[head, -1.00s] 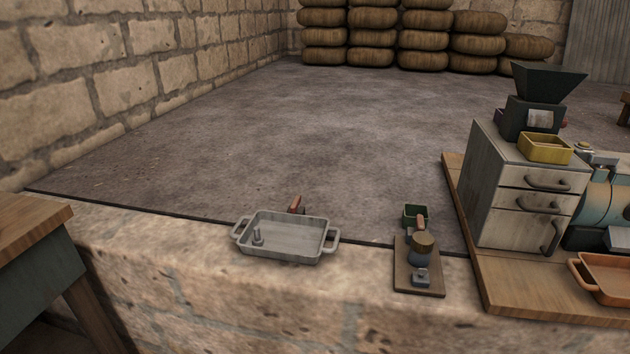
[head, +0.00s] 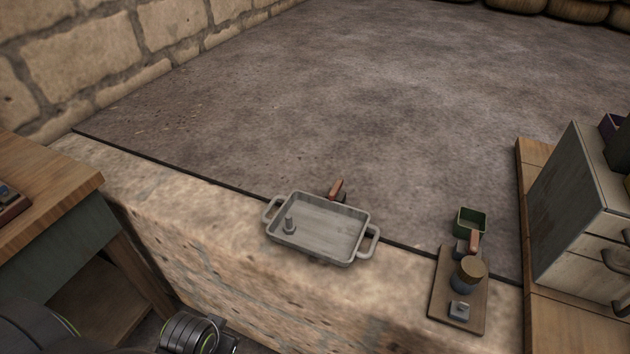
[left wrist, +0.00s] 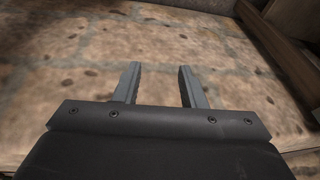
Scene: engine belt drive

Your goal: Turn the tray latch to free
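A grey metal tray (head: 330,239) with two side handles sits on the stone ledge in the head view. My right gripper is in neither view.
To the tray's right, a wooden board (head: 443,292) holds a brown-topped cylinder (head: 470,270) and a small metal block; a green box (head: 471,221) is behind. A cabinet (head: 584,220) stands far right, a wooden table (head: 50,190) left. The floor behind the ledge is clear.

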